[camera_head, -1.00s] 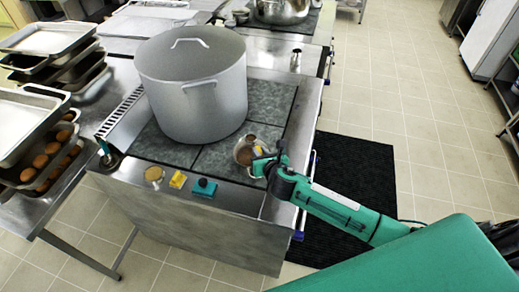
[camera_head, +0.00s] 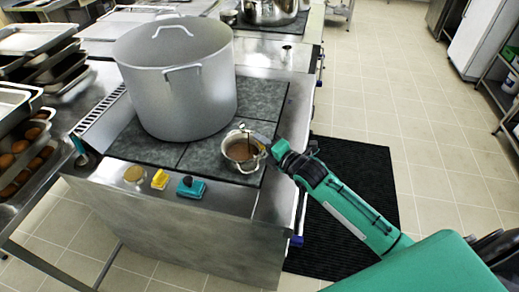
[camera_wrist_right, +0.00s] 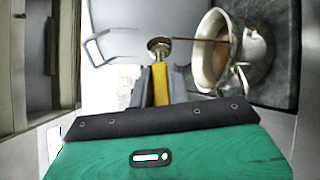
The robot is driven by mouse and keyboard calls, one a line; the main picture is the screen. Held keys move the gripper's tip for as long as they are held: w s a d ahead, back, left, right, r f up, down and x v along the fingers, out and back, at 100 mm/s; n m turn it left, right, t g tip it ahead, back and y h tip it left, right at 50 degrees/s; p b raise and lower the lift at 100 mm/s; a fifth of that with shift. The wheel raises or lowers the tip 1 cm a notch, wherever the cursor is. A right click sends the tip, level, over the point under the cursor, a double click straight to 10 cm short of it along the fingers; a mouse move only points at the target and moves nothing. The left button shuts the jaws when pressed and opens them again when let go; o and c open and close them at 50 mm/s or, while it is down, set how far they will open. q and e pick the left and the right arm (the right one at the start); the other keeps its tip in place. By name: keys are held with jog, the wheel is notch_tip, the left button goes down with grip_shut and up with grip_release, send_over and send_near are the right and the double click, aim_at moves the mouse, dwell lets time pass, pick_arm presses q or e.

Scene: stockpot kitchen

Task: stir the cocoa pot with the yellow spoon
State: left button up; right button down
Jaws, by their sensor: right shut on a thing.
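The small metal cocoa pot (camera_head: 235,163) stands on the dark cooktop, with brown cocoa inside. It also shows in the right wrist view (camera_wrist_right: 207,68), at the upper right. My right gripper (camera_head: 262,139) is just right of the pot, a little above its rim. It is shut on the yellow handle of the spoon (camera_wrist_right: 160,86). A round metal part (camera_wrist_right: 158,45) sits beyond the handle. A thin brown line runs from there down into the pot; I cannot tell if it is the spoon's shaft or a strand of cocoa. My left gripper is out of view.
A large lidded stockpot (camera_head: 178,90) stands close behind and left of the small pot. A gold round item (camera_head: 134,174), a yellow block (camera_head: 160,180) and a teal block (camera_head: 191,187) sit along the cooktop's front edge. Trays (camera_head: 30,150) stand at the left.

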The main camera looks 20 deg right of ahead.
jog(key=shift+d+f+m+t+y+b, duration=0.25)
jog(key=shift+m+t+b, duration=0.35)
jog(key=shift+m, duration=0.6)
jog(key=shift+d+f+m+t+b, duration=0.15)
jog(key=shift+f+m+t+b, duration=0.15)
jog(key=shift+m+b, duration=0.7)
jog(key=shift+d+f+m+t+y+b, duration=0.2)
jog(key=shift+f+m+t+b, duration=0.2)
jog(key=shift+m, duration=1)
jog(key=shift+r, duration=0.1)
jog(key=n+g, duration=0.1)
jog(key=n, duration=0.1)
jog(key=a+r+n+g+h, duration=0.1)
jog(key=n, duration=0.2)
jog(key=r+n+g, duration=0.1)
jog(key=n, duration=0.2)
jog(key=shift+a+r, duration=0.15)
jog(key=shift+a+r+n+h, duration=0.25)
jog(key=shift+a+n+h, duration=0.1)
jog(key=shift+n, duration=0.75)
jog(key=shift+a+r+n+g+h, duration=0.25)
jog(key=shift+a+r+n+h, duration=0.4)
jog(key=shift+n, duration=0.7)
jog(key=shift+a+r+n+g+h, duration=0.35)
jog(key=shift+r+n+h, duration=0.4)
jog(key=shift+n+h, duration=0.4)
jog(key=shift+a+r+n+g+h, duration=0.2)
jog(key=shift+a+r+n+h, duration=0.4)
jog(key=shift+n, duration=0.9)
